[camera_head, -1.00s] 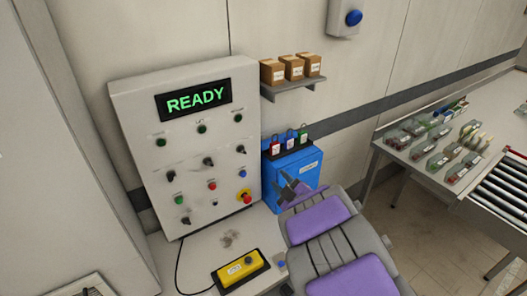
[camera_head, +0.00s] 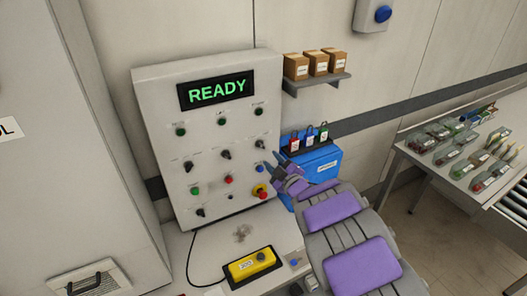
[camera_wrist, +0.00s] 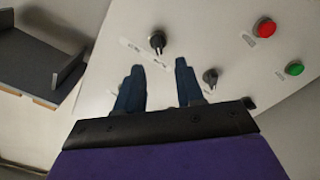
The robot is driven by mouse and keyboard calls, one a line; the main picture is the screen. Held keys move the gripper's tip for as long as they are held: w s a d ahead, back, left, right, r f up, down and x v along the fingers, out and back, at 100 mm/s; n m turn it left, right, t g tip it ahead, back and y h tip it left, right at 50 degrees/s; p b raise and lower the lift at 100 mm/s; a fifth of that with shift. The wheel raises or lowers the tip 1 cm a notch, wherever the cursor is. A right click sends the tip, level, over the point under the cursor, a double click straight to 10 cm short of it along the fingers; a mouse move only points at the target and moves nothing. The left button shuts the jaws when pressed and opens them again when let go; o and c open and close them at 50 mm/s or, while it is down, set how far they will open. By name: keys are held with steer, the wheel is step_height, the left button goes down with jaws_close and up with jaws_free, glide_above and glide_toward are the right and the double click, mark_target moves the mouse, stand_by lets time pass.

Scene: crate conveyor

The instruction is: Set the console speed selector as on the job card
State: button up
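The console (camera_head: 210,130) is a light grey panel with a lit READY display. Dark selector knobs sit in its middle row: a left one (camera_head: 188,166), a middle one (camera_head: 226,154) and a right one (camera_head: 260,143). Their labels are too small to read, so I cannot tell which is the speed selector. No readable job card shows. My gripper (camera_head: 276,173) is at the console's lower right edge. In the wrist view my gripper (camera_wrist: 158,82) is open and empty, facing the panel. One knob (camera_wrist: 157,41) shows beyond the gap between the fingers; another (camera_wrist: 210,77) is right of the right finger.
A red mushroom button (camera_head: 260,191) is close below my gripper. A yellow control box (camera_head: 250,264) lies on the bench. A blue box (camera_head: 318,165) with padlocks above it and a shelf (camera_head: 318,84) with small cartons are to the right.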

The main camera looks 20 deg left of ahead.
mark_target(261, 147)
steer(key=shift+b+x, duration=0.6)
steer(key=shift+x, duration=3.25)
jaws_close()
